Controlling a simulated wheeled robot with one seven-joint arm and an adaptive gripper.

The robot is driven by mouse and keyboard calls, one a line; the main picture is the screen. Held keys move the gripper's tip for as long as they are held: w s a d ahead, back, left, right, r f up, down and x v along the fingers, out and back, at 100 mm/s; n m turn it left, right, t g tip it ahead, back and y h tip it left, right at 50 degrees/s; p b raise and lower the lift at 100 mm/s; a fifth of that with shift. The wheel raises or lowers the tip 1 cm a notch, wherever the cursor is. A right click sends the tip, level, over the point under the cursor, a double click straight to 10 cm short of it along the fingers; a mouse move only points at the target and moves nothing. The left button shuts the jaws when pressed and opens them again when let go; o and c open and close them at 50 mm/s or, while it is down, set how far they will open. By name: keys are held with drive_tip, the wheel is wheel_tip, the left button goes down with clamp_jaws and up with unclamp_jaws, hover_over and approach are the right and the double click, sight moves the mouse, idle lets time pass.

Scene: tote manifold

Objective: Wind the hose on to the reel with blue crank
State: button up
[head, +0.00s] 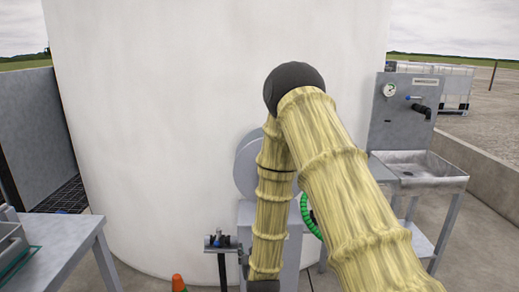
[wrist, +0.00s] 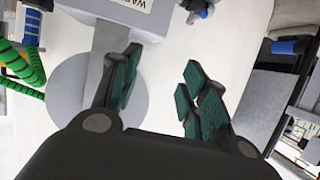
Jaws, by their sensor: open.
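The reel shows as a grey round disc (head: 245,168) in front of the white tank, partly hidden by my arm in the head view. A grey disc (wrist: 100,115) also shows behind my gripper in the wrist view.
A large white tank (head: 160,110) fills the background. A steel sink stand (head: 415,165) with a gauge and blue-handled tap stands right. A metal table (head: 65,240) stands left. A small stand (head: 221,242) and an orange cone (head: 178,283) are low in front.

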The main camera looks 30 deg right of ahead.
drive_tip(key=w+d+r+m+t+h+p, duration=0.15)
drive_tip(key=d+r+p, duration=0.25)
drive_tip(key=r, duration=0.8)
drive_tip(key=w+d+r+m+t+h+p, duration=0.1)
drive_tip(key=w+d+r+h+p, duration=0.2)
drive_tip(key=r, duration=0.9)
drive_tip(key=shift+y, duration=0.35)
drive_tip(key=p+x, duration=0.3)
drive_tip(key=x, duration=0.8)
clamp_jaws()
